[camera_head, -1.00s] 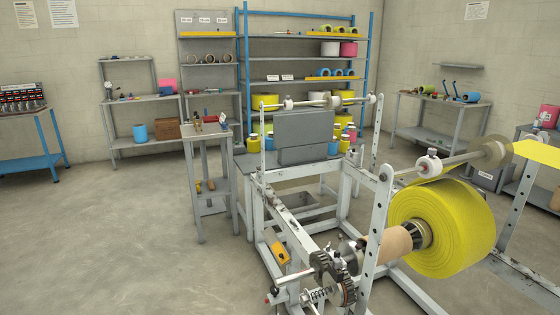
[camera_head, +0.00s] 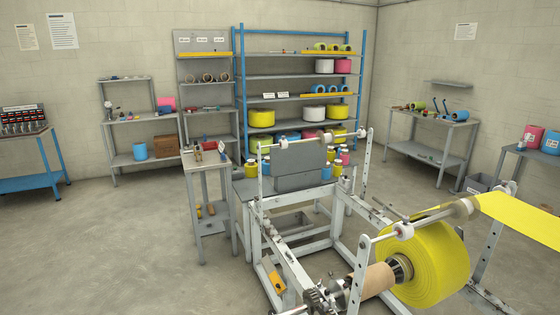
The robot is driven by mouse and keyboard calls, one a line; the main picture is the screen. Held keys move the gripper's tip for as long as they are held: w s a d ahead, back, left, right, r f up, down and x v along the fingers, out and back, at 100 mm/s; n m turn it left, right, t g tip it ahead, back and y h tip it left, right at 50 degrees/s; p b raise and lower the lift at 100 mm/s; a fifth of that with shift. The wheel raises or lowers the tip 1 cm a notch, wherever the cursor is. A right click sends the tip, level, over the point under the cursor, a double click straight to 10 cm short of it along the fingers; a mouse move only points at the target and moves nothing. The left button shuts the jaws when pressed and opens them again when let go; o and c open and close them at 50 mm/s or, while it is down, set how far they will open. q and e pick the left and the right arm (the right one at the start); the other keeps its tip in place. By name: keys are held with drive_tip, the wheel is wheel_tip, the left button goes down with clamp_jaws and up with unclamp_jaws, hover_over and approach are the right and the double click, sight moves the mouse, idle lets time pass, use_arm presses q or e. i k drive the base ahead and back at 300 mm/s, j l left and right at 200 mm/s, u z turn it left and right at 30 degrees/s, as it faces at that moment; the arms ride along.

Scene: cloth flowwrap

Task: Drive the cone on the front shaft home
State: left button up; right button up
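The front shaft carries a large yellow roll (camera_head: 428,262) at the lower right of the head view. A dark metallic cone (camera_head: 401,268) sits at the roll's left end, against its core. A brown cardboard core (camera_head: 371,281) is on the shaft to the left of the cone. I cannot tell how deep the cone sits in the roll. Gears and a spring end (camera_head: 322,297) are at the shaft's left end, partly cut off by the picture's bottom edge. Neither of my grippers is in view.
The machine's white frame (camera_head: 285,247) stands between me and the shelves. A small grey side table (camera_head: 205,162) is left of it. A blue-posted rack (camera_head: 290,72) with rolls stands behind. The floor (camera_head: 120,245) at the left is clear.

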sight(335, 285)
drive_tip(key=i+j+z, duration=0.2)
drive_tip(key=i, duration=0.45)
drive_tip(key=i+j+z, duration=0.2)
drive_tip(key=i+j, duration=0.3)
drive_tip(key=i, duration=0.15)
drive_tip(key=i+j+z, duration=0.2)
drive_tip(key=i+j, duration=0.3)
drive_tip(key=i, duration=0.15)
